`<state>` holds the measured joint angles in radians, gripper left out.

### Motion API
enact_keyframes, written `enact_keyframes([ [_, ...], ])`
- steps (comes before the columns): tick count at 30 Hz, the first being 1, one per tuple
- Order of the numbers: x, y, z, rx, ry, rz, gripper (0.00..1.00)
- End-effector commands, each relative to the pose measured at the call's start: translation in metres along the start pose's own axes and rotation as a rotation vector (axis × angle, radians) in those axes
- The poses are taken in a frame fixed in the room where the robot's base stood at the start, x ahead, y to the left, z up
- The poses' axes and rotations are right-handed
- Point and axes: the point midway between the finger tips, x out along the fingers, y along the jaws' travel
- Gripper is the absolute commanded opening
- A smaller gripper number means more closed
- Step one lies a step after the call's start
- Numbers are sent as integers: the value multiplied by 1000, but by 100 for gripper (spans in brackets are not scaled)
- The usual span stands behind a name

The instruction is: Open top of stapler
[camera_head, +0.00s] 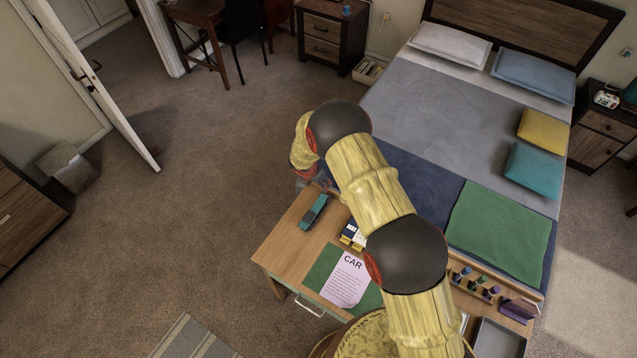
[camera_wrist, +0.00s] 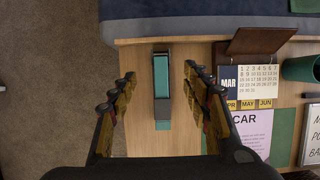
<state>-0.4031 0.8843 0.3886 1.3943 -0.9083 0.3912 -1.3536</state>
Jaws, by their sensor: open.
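The stapler (camera_head: 315,212) is teal and dark grey and lies on the left part of the wooden desk. In the wrist view the stapler (camera_wrist: 161,85) lies lengthwise, with its teal top along the upper part. The top looks closed, though from above I cannot be sure. My gripper (camera_wrist: 160,72) is open and empty, with one finger on each side of the stapler in the picture. Its height above the desk is unclear. In the head view my gripper (camera_head: 318,181) is small and partly hidden by my arm, near the stapler's far end.
A desk calendar (camera_wrist: 257,80) stands right of the stapler. A green blotter (camera_head: 326,262) with a "CAR" sheet (camera_head: 345,281) lies nearer the front. A teal cup (camera_wrist: 300,69) is at the right. The bed (camera_head: 425,95) adjoins the desk's far side. The desk around the stapler is bare.

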Motion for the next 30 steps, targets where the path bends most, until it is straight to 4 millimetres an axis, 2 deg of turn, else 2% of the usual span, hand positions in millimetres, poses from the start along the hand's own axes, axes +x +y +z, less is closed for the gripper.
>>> enact_keyframes([
  [9,-63,1,1,0,-2,3,48],
  [15,-95,1,0,-1,0,1,48],
  [21,-108,0,0,0,0,0,48],
  [30,-110,0,0,0,0,0,48],
])
